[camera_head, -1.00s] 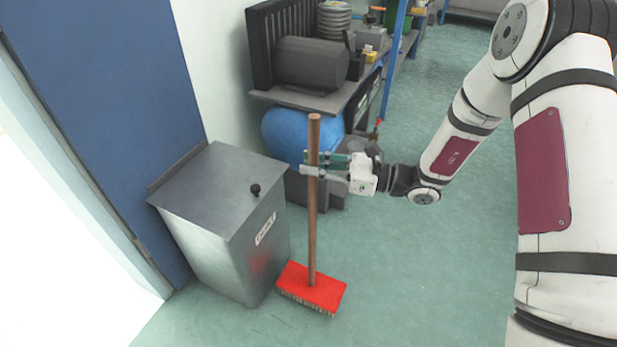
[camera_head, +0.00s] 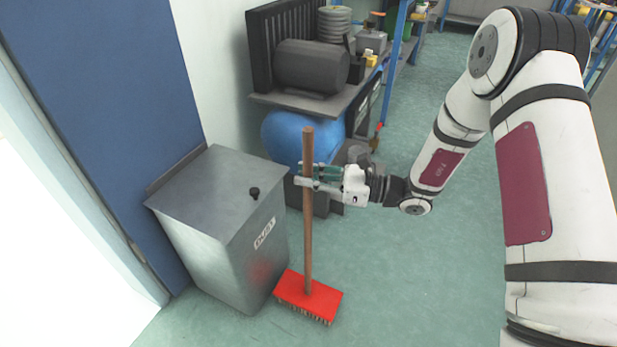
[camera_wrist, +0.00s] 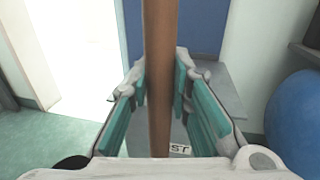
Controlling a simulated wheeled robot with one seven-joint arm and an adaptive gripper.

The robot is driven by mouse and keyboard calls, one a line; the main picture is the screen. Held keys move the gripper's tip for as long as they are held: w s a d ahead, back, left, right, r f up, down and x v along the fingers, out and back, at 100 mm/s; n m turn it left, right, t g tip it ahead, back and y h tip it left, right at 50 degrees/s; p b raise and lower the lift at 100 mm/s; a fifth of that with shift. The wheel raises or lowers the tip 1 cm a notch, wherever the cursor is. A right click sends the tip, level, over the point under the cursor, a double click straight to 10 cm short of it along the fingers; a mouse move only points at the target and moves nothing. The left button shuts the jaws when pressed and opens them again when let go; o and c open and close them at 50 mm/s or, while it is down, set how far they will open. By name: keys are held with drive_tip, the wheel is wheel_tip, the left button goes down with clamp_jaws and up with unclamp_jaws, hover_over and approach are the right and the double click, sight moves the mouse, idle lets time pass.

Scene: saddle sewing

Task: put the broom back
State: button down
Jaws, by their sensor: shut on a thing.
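The broom (camera_head: 308,240) has a long brown wooden handle and a red head (camera_head: 309,294) with pale bristles. It stands upright, head down, at the front right corner of the grey metal dust bin; I cannot tell whether the bristles touch the floor. My gripper (camera_head: 308,178) comes from the right and is shut on the upper part of the handle. In the wrist view the handle (camera_wrist: 158,60) runs vertically between the two teal-padded fingers (camera_wrist: 158,105). The broom head is hidden there.
The lidded grey bin (camera_head: 222,215) stands just left of the broom, against a blue door (camera_head: 105,100). Behind are a blue tank (camera_head: 300,138) and a shelf (camera_head: 310,103) with a motor. Green floor (camera_head: 420,270) is clear to the right.

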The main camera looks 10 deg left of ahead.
drive_tip(key=c, duration=1.5)
unclamp_jaws()
drive_tip(key=shift+f, duration=0.1)
drive_tip(key=shift+o, duration=0.2)
drive_tip(key=s+d+p, duration=0.1)
drive_tip(key=d+p, duration=0.2)
drive_tip(key=d, duration=0.9)
drive_tip(key=shift+s, duration=0.4)
